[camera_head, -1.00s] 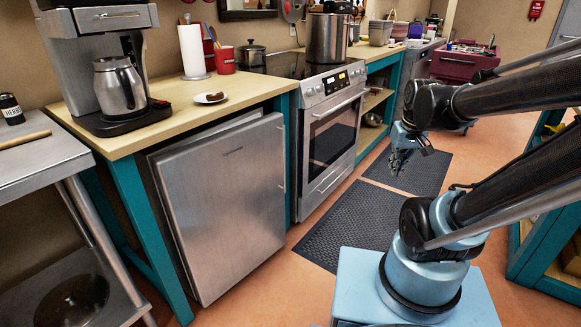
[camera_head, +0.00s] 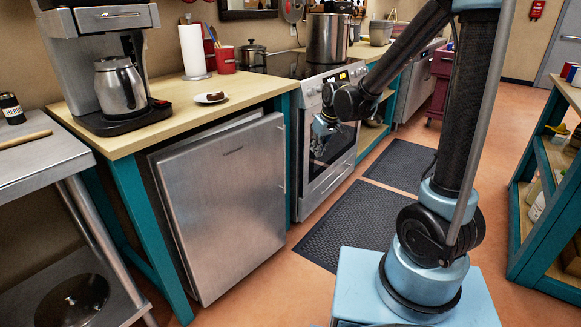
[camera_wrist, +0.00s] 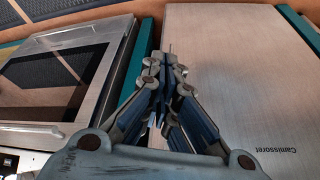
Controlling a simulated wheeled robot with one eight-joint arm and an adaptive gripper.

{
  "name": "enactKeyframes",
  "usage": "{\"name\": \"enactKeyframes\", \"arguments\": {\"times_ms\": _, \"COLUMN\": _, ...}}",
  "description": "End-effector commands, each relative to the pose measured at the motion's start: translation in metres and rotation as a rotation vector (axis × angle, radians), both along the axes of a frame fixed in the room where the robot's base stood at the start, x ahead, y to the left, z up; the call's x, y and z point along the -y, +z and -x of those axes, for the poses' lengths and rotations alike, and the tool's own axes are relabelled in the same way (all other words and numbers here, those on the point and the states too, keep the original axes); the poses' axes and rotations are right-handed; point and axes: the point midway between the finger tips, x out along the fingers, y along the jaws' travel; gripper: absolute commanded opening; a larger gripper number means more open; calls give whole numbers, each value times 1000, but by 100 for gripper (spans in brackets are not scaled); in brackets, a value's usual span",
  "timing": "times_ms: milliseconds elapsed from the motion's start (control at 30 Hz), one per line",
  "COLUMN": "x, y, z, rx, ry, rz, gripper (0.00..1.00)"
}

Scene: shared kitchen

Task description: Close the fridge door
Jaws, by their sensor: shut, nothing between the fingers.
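The small steel fridge under the wooden counter shows its door (camera_head: 225,210) in the head view. The door stands a little out from the fridge body (camera_head: 215,131), with a gap along its top edge. A thin handle (camera_head: 283,165) runs down its right side. My gripper (camera_head: 318,150) is to the right of the door, in front of the oven, and appears apart from both. In the wrist view the fingers (camera_wrist: 167,70) are shut and empty, with the fridge door (camera_wrist: 240,80) to their right, its lettering upside down.
The oven (camera_head: 333,140) stands right of the fridge; it is on the left in the wrist view (camera_wrist: 60,75). A teal counter leg (camera_head: 293,155) separates them. Dark mats (camera_head: 350,222) lie on the floor. A steel table (camera_head: 40,165) is at left, teal shelving (camera_head: 545,210) at right.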

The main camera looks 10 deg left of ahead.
Motion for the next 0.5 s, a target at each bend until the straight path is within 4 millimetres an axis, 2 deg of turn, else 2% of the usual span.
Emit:
{"name": "enactKeyframes", "arguments": {"times_ms": 33, "x": -15, "y": -7, "z": -2, "rx": 3, "ry": 22, "rz": -3, "gripper": 0}}
{"name": "enactKeyframes", "arguments": {"times_ms": 100, "x": -31, "y": -14, "z": -4, "rx": 8, "ry": 48, "rz": -7, "gripper": 0}}
{"name": "enactKeyframes", "arguments": {"times_ms": 200, "x": -48, "y": -22, "z": -5, "rx": 13, "ry": 73, "rz": -10, "gripper": 0}}
{"name": "enactKeyframes", "arguments": {"times_ms": 300, "x": -57, "y": -27, "z": -5, "rx": 16, "ry": 87, "rz": -13, "gripper": 0}}
{"name": "enactKeyframes", "arguments": {"times_ms": 500, "x": -63, "y": -35, "z": -7, "rx": 17, "ry": 93, "rz": -14, "gripper": 0}}
